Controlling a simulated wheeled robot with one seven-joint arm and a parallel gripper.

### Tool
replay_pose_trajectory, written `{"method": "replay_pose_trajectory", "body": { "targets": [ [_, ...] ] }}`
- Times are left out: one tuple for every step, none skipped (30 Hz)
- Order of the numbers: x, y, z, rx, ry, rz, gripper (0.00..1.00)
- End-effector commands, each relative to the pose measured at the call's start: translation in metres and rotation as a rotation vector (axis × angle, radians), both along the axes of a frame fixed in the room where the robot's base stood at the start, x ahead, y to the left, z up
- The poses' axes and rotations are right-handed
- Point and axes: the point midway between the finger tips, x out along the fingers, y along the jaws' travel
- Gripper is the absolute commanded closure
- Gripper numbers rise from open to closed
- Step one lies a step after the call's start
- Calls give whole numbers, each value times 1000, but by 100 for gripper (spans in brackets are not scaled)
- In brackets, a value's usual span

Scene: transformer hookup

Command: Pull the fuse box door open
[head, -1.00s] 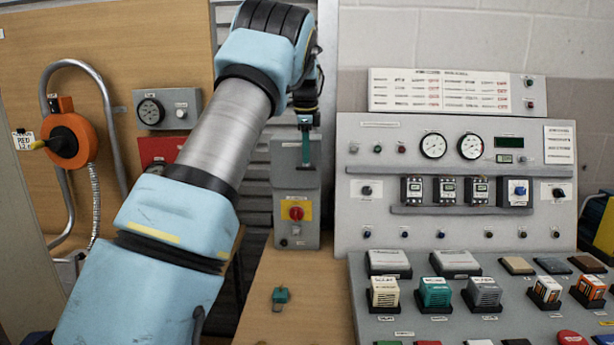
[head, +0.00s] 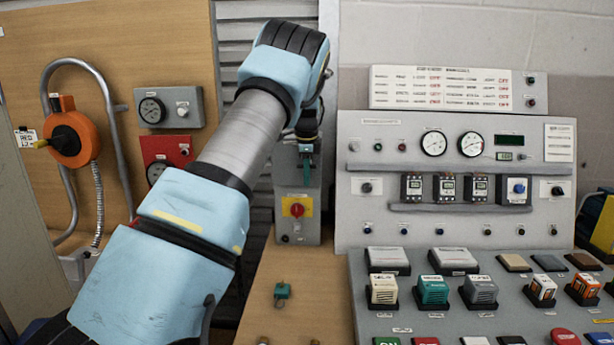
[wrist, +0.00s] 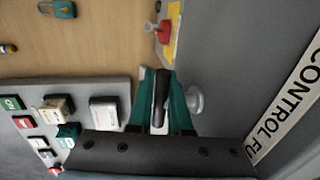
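The fuse box (head: 284,180) is the grey box on the wall in the middle of the head view, with a red rotary switch (head: 297,210) on a yellow plate. Its door looks shut. In the wrist view the grey door fills the right side, with a "CONTROL FU..." label (wrist: 285,112) and the red switch (wrist: 163,32) at the top. My gripper (wrist: 162,88) has its teal fingers spread on either side of a dark upright handle (wrist: 160,96), with a gap visible at the left finger. Contact is unclear. In the head view my gripper (head: 306,168) is in front of the box's upper part.
A grey control console (head: 350,215) with gauges and several blocks stands close on the right. A small teal padlock-like piece (head: 282,291) lies on the wooden bench (head: 255,318). A wooden panel (head: 190,60) with an orange reel (head: 72,138) is on the left.

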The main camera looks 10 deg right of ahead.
Motion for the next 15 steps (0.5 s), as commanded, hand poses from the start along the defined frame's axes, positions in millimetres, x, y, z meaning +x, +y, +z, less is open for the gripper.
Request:
{"method": "replay_pose_trajectory", "body": {
  "targets": [
    [0, 0, 0, 0, 0, 0, 90],
    [0, 0, 0, 0, 0, 0, 93],
    [0, 0, 0, 0, 0, 0, 98],
    [0, 0, 0, 0, 0, 0, 100],
    [0, 0, 0, 0, 0, 0, 100],
    [0, 0, 0, 0, 0, 0, 100],
    [0, 0, 0, 0, 0, 0, 100],
    [0, 0, 0, 0, 0, 0, 100],
    [0, 0, 0, 0, 0, 0, 100],
    [0, 0, 0, 0, 0, 0, 100],
    [0, 0, 0, 0, 0, 0, 100],
    [0, 0, 0, 0, 0, 0, 100],
    [0, 0, 0, 0, 0, 0, 100],
    [0, 0, 0, 0, 0, 0, 100],
    [0, 0, 1, 0, 0, 0, 100]
  ]
}}
